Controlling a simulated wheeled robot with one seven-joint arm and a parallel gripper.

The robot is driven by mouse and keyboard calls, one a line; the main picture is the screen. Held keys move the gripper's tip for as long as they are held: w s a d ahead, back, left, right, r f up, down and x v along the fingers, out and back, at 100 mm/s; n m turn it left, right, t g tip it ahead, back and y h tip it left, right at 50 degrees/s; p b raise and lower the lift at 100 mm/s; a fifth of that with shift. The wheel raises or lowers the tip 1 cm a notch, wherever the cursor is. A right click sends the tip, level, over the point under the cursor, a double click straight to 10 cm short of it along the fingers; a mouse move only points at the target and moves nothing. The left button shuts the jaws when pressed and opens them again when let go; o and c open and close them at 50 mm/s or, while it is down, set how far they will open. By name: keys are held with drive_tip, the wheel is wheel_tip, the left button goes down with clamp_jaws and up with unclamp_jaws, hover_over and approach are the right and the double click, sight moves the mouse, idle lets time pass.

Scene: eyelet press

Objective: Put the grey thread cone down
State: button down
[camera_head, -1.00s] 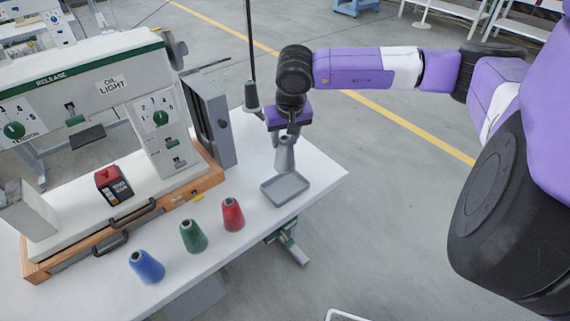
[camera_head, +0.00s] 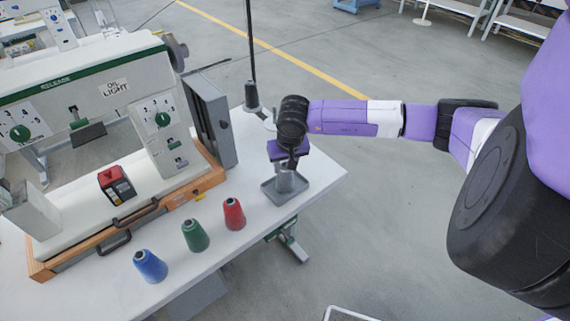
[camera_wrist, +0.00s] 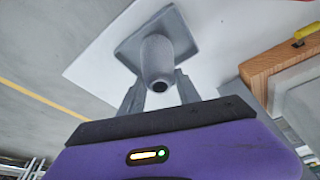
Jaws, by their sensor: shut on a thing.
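The grey thread cone (camera_wrist: 158,58) is between the fingers of my gripper (camera_wrist: 159,88) in the wrist view, with its narrow end toward the camera. In the head view my gripper (camera_head: 287,170) points down with the grey cone (camera_head: 284,184) in it, upright over the small grey tray (camera_head: 279,200). The cone's base is within the tray's outline in both views, and the tray also shows in the wrist view (camera_wrist: 130,47). I cannot tell whether the base touches the tray floor.
Red (camera_head: 234,214), green (camera_head: 195,236) and blue (camera_head: 150,266) cones stand in a row on the white table (camera_head: 321,176), left of the tray. The eyelet press (camera_head: 95,90) stands behind them. Another grey cone (camera_head: 252,97) is on the thread stand at the back.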

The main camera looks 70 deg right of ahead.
drive_tip(key=shift+f, duration=0.2)
drive_tip(key=c, duration=0.9)
unclamp_jaws()
drive_tip(key=shift+r, duration=0.1)
drive_tip(key=shift+o, duration=0.2)
